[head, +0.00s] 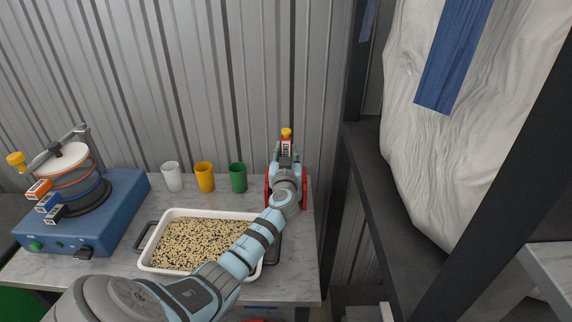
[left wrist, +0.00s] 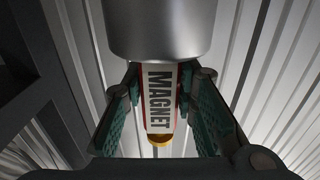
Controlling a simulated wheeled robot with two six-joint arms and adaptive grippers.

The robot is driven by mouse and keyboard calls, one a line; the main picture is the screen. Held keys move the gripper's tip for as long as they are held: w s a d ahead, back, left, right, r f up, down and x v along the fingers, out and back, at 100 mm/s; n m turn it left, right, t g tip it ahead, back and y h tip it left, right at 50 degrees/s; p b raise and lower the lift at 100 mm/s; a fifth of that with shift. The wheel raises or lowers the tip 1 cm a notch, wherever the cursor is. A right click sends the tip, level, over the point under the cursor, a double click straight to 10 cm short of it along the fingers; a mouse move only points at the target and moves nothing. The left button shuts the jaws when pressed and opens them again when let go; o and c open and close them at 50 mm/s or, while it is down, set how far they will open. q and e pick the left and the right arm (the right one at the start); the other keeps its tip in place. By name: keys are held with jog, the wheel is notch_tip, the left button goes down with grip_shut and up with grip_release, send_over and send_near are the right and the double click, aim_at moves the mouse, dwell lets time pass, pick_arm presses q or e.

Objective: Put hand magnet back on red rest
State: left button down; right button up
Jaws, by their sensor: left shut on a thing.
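The hand magnet (head: 286,147) has a yellow knob and a pale body with red edges and a label. In the left wrist view the body (left wrist: 160,97) reads MAGNET, with a wide silver cylinder at one end. My left gripper (head: 286,162) is shut on the body, with a green-padded finger on each side. The red rest (head: 304,192) stands at the back right of the bench. My left gripper and arm cover its middle, so I cannot tell whether the magnet touches it. My right gripper is in neither view.
A white tray (head: 152,244) of mixed grains lies under my left forearm. White (head: 173,177), yellow (head: 204,177) and green (head: 238,178) cups stand behind it. A blue machine (head: 120,208) is at the left. A dark rack post (head: 352,140) rises right of the bench, before a ribbed wall.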

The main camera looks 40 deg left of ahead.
pick_arm(q)
notch_tip(320, 180, down, 3)
jog(key=shift+r+b, duration=0.15)
jog(key=shift+b, duration=0.45)
jog(key=shift+s+r, duration=0.1)
jog(key=c, duration=1.3)
grip_release()
jog(key=shift+p, duration=0.3)
jog(key=v, duration=1.4)
jog(key=shift+s, duration=0.45)
jog(key=shift+a, duration=0.15)
